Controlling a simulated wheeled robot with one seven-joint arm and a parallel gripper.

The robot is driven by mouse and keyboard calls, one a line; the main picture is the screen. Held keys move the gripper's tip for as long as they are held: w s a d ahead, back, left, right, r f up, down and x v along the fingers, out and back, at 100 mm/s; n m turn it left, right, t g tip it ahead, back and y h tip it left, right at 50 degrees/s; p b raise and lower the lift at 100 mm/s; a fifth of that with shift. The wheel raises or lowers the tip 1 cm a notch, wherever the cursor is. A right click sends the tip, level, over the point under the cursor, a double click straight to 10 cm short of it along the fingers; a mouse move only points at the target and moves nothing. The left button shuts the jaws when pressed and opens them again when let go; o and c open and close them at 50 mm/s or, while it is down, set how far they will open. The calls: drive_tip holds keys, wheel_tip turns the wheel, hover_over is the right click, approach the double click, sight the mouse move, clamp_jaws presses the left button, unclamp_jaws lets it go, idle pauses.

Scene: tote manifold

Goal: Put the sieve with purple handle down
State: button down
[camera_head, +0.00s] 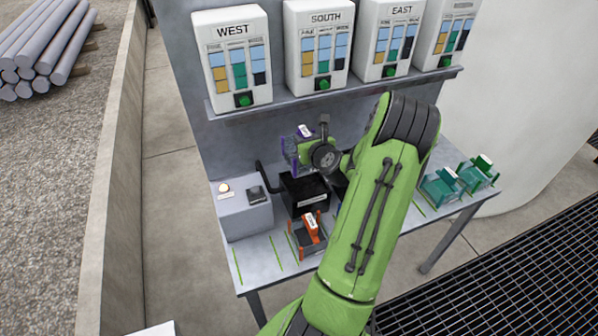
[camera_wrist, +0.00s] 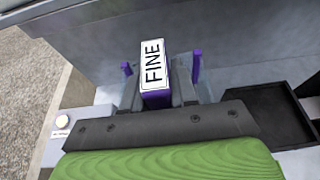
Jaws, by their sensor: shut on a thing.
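The sieve with purple handle (camera_head: 290,153) is up in the air at the far side of the bench, in front of the grey back panel. In the wrist view its purple handle (camera_wrist: 157,99) carries a white label reading FINE. My gripper (camera_wrist: 158,88) is shut on this handle, one finger on each side. Purple corner posts and part of a clear frame show beyond the fingers. The sieve's underside is hidden. In the head view my wrist and arm cover part of the sieve and the bench middle.
A black open-topped box (camera_head: 304,192) stands below and near the sieve; it also shows in the wrist view (camera_wrist: 265,116). A grey block with a button (camera_head: 244,213) is left of it. An orange-handled sieve (camera_head: 307,235) and green ones (camera_head: 440,186) stand on the bench. Labelled dispensers (camera_head: 232,58) line the shelf above.

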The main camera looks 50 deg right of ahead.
drive_tip(key=f, duration=0.3)
drive_tip(key=f+b, duration=0.1)
drive_tip(key=f, duration=0.2)
drive_tip(key=f+b, duration=0.1)
drive_tip(key=f, duration=0.2)
drive_tip(key=shift+s+a+f, duration=0.1)
drive_tip(key=shift+s+f, duration=0.1)
drive_tip(key=shift+s, duration=0.1)
drive_tip(key=shift+f+b, duration=0.2)
drive_tip(key=shift+b, duration=0.15)
drive_tip(key=c, duration=0.9)
unclamp_jaws()
